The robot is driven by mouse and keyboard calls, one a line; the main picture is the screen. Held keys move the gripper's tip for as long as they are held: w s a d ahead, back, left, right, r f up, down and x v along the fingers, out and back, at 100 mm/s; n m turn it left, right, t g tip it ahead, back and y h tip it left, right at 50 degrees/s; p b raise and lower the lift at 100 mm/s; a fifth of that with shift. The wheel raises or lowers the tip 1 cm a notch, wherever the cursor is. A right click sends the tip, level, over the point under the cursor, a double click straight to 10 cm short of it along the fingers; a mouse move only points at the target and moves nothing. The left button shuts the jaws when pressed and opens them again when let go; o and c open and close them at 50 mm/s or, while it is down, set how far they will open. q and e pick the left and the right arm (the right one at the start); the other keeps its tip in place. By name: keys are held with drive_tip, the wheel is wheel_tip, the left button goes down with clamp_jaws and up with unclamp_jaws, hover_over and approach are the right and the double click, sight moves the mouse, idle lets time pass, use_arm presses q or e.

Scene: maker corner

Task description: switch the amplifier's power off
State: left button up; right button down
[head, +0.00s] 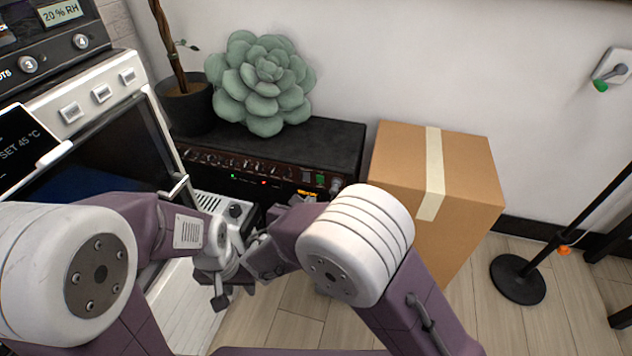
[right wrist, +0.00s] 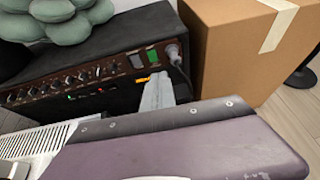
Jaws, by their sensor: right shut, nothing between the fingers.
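The amplifier (head: 325,143) is a black box against the wall. Its front panel has a row of knobs, small red and green lights, and a lit green switch (head: 320,179) beside a dark one at the right end. The green switch also shows in the right wrist view (right wrist: 152,57), with a grey plug (right wrist: 174,55) to its right. My right gripper (right wrist: 157,88) is shut and empty, its tips in front of the panel just below the switches; I cannot tell if they touch it. My left gripper (head: 226,292) hangs low at the centre left; its jaw opening is unclear.
A green succulent (head: 262,84) and a dark plant pot (head: 187,107) sit at the amplifier's top and left. A taped cardboard box (head: 400,165) stands close on its right. A white oven-like machine (head: 100,95) is at the left. Wooden floor is free at the right, near a black stand (head: 518,279).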

drive_tip(key=shift+s+a+f, duration=0.1)
drive_tip(key=shift+s+a, duration=0.45)
drive_tip(key=shift+a, duration=0.35)
drive_tip(key=b, duration=0.4)
approach(319, 178)
wheel_tip(319, 178, down, 3)
drive_tip(key=w, duration=0.1)
drive_tip(key=w+d, duration=0.1)
drive_tip(key=w, duration=0.2)
drive_tip(key=shift+w+d+r+p, duration=0.2)
drive_tip(key=shift+w+d+p, duration=0.1)
drive_tip(key=shift+p, duration=0.1)
drive_tip(key=shift+w+d, duration=0.1)
drive_tip(key=shift+w, duration=0.35)
